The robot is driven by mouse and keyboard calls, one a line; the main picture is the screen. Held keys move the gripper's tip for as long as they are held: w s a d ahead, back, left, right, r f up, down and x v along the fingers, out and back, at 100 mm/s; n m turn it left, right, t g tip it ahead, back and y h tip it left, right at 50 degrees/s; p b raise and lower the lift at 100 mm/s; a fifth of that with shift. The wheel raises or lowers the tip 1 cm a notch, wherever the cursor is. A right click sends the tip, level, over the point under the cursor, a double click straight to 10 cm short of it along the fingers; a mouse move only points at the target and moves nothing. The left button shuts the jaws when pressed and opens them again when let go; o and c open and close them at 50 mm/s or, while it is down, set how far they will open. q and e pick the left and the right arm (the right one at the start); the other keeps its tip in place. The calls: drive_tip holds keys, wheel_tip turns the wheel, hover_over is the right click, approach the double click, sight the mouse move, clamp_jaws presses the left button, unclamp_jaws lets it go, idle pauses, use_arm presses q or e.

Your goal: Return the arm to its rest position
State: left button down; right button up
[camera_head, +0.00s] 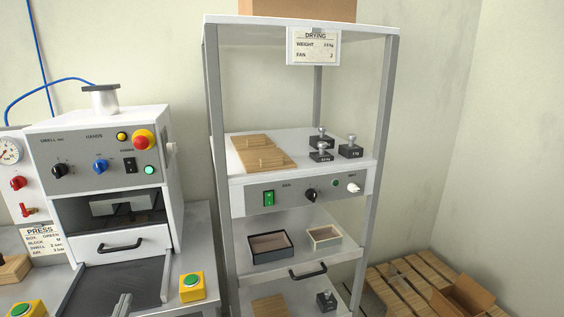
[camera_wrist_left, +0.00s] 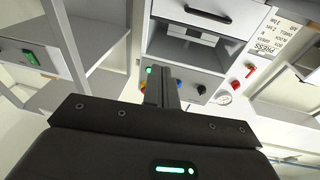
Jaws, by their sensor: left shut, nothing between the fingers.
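My left gripper (camera_wrist_left: 161,80) shows in the left wrist view, its two fingers together with nothing between them. In the left wrist view the press (camera_wrist_left: 205,50) appears upside down beyond the fingers. My right gripper is in neither view.
A drying rack (camera_head: 300,200) stands right of the press, holding wooden boards (camera_head: 262,152), weights (camera_head: 350,149) and two small open boxes (camera_head: 270,245). Green push buttons (camera_head: 192,285) sit on the bench. A pallet (camera_head: 415,285) with an open carton (camera_head: 462,300) is at lower right.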

use_arm(q)
drive_tip(key=s+d+f+m+g+h, duration=0.1)
drive_tip(key=s+d+f+g+h, duration=0.1)
drive_tip(key=s+d+f+g, duration=0.35)
drive_tip(key=s+d+f+m+g+h, duration=0.1)
drive_tip(key=s+d+f+g, duration=0.15)
drive_tip(key=s+f, duration=0.5)
drive_tip(key=s+d+f+m+g+h, duration=0.1)
drive_tip(key=s+d+f+g, duration=0.2)
drive_tip(key=s, duration=0.4)
drive_tip(key=s+d+f+m+g, duration=0.1)
drive_tip(key=s+f+g, duration=0.35)
drive_tip(key=s, duration=0.35)
wheel_tip(320, 180, down, 25)
drive_tip(key=g, duration=0.2)
drive_tip(key=s+a+f, duration=0.2)
drive_tip(key=s+f, duration=1.4)
drive_tip(key=s, duration=0.1)
drive_tip(key=shift+a+g, duration=0.3)
drive_tip(key=shift+g, duration=0.05)
drive_tip(key=shift+s, duration=0.1)
